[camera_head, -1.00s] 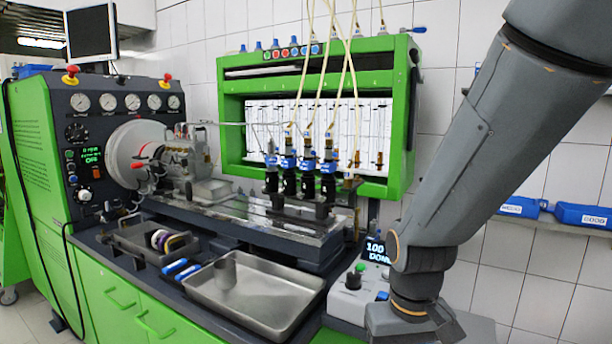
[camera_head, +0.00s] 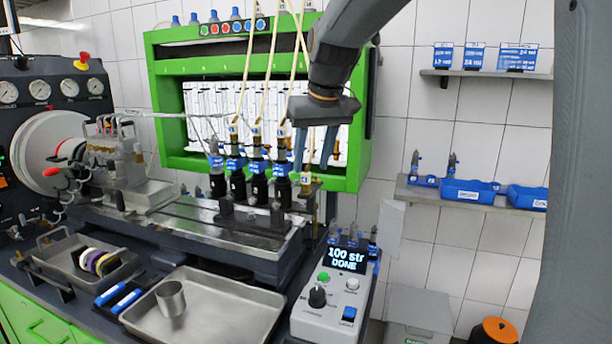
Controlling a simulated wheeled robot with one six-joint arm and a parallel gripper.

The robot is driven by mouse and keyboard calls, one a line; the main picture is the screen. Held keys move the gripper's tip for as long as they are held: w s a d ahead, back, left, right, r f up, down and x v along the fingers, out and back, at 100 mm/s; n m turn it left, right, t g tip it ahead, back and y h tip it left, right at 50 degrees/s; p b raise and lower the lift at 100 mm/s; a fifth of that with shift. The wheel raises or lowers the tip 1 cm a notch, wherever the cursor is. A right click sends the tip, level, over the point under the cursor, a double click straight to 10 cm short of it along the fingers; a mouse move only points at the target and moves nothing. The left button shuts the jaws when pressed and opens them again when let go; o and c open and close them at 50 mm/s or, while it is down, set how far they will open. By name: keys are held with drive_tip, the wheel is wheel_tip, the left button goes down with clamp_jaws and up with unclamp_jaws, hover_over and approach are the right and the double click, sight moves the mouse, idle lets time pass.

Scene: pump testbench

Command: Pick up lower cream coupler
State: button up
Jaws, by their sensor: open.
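My gripper (camera_head: 314,148) hangs fingers-down from the upper middle, in front of the right part of the green frame (camera_head: 160,110). Its two fingers are apart, with nothing visible held between them. A small pale piece (camera_head: 306,179), possibly the lower cream coupler, shows just below the fingers at the right end of the injector row. I cannot tell whether the fingers touch it. Several blue-and-black injectors (camera_head: 258,182) stand to its left, with cream hoses (camera_head: 247,75) above. My wrist covers part of the hoses and white panel behind.
A metal tray (camera_head: 225,305) with a metal cup (camera_head: 171,298) lies in front. A control box (camera_head: 335,295) reading "100 str DONE" stands to its right. Blue bins (camera_head: 470,190) sit on a right wall shelf. Hoses and injectors crowd the gripper's left.

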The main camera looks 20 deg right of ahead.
sight(307, 172)
drive_tip(key=x, duration=0.1)
drive_tip(key=p+x, duration=0.1)
drive_tip(key=x, duration=0.1)
drive_tip(key=shift+w+a+f, duration=0.1)
drive_tip(key=shift+a+f, duration=0.15)
drive_tip(key=shift+a, duration=0.15)
drive_tip(key=shift+w+f, duration=0.25)
drive_tip(key=shift+f, duration=0.35)
clamp_jaws()
